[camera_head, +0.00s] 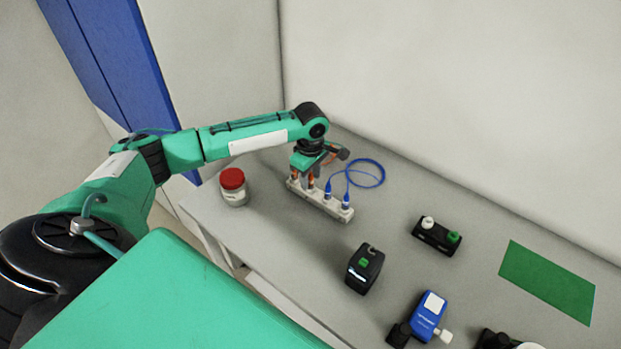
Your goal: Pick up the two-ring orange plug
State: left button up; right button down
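My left gripper (305,173) points down over the far left end of a white socket strip (334,210). Orange plugs (311,181) stand in that end of the strip, partly hidden by the gripper's fingers. The fingers are right at the orange plugs, but I cannot tell whether they are closed on one. The rings on the plugs are too small to make out. Two blue plugs (346,202) stand upright in the near end of the strip, with a blue cable (382,176) looping behind them. My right gripper is out of view.
A red-lidded jar (234,188) stands left of the strip. A black device with a green button (364,268), a black block with white and green knobs (436,237), a blue device (428,316) and a green mat (547,282) lie to the right. A wall closes the back.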

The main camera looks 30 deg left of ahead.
pick_arm(q)
grip_shut()
jog(key=shift+r, duration=0.2)
